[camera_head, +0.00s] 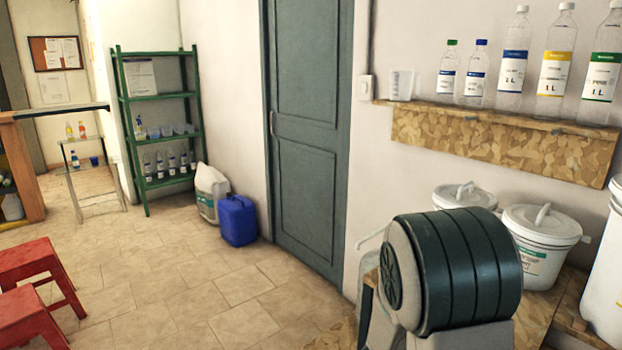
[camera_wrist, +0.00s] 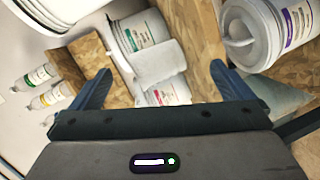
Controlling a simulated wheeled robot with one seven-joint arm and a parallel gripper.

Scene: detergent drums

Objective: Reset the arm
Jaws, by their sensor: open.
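My gripper (camera_wrist: 157,82) shows in the wrist view with its two dark blue fingers spread wide apart. Nothing is held between them. Beyond the fingers are white drums, a wooden board and bottles, seen tilted. In the head view a dark ribbed part of my arm fills the lower right, in front of the white drums. The gripper itself does not show in the head view.
White lidded drums (camera_head: 541,245) stand on a wooden surface at the right. Above them a chipboard shelf (camera_head: 495,142) holds several bottles and a measuring cup (camera_head: 401,85). A blue canister (camera_head: 238,221) stands by the door. Red stools (camera_head: 30,262) are at lower left. The middle floor is clear.

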